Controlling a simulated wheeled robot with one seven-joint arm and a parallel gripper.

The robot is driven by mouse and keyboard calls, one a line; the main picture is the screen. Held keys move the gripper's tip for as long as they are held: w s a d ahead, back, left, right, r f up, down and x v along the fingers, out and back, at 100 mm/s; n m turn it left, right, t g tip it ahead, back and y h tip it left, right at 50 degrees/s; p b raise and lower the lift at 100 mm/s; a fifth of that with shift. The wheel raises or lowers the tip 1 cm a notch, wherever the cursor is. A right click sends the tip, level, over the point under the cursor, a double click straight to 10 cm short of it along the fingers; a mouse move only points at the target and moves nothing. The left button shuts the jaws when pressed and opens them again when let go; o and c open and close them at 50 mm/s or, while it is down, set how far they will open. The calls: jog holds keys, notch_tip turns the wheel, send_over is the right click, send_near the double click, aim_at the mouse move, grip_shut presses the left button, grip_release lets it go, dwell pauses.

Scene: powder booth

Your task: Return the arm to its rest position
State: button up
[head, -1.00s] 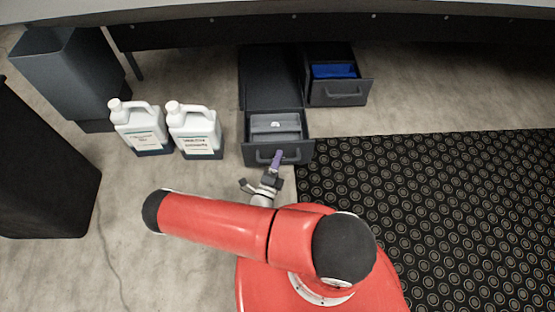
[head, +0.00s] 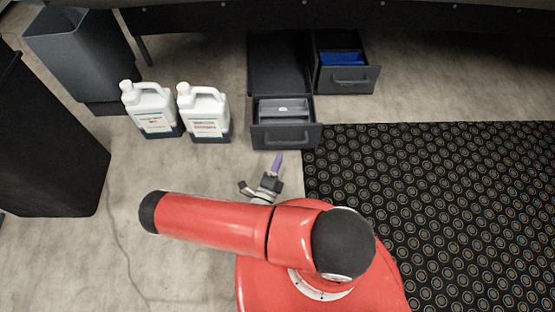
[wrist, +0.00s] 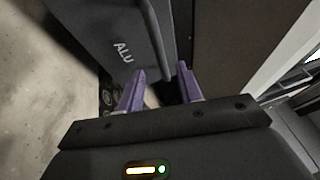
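My gripper (head: 277,160) has purple fingers and sits just in front of the open left drawer (head: 285,136), apart from its front in the head view. In the wrist view the two purple fingertips (wrist: 161,76) are spread with nothing between them. Past them is a dark drawer front (wrist: 105,30) marked "ALU" with its bar handle. My red arm is folded low over the base. The left drawer holds a grey item (head: 283,109).
A second drawer (head: 347,81) with a blue item inside is open at the right. Two white jugs (head: 152,108) (head: 205,112) stand left of the drawers. A grey bin (head: 85,58) and a dark cabinet (head: 50,150) are further left. A patterned black mat (head: 430,200) covers the right floor.

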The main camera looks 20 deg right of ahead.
dwell(0.4)
jog(key=s+r+n+g+y+p, duration=0.2)
jog(key=r+n, duration=0.7)
jog(key=r, duration=0.8)
jog(key=s+a+r+n+g+y+p, duration=0.1)
jog(key=s+r+n+g+y+p, duration=0.2)
jog(key=r, duration=1.5)
jog(key=s+a+r+n+g+y+p, duration=0.1)
jog(key=s+r+n+g+y, duration=0.3)
jog(key=s+r+n+y, duration=0.4)
notch_tip(320, 180, up, 10)
jog(key=s+n+p, duration=0.1)
jog(key=n, duration=0.6)
jog(key=shift+s+p, duration=0.25)
jog(key=shift+p, duration=0.15)
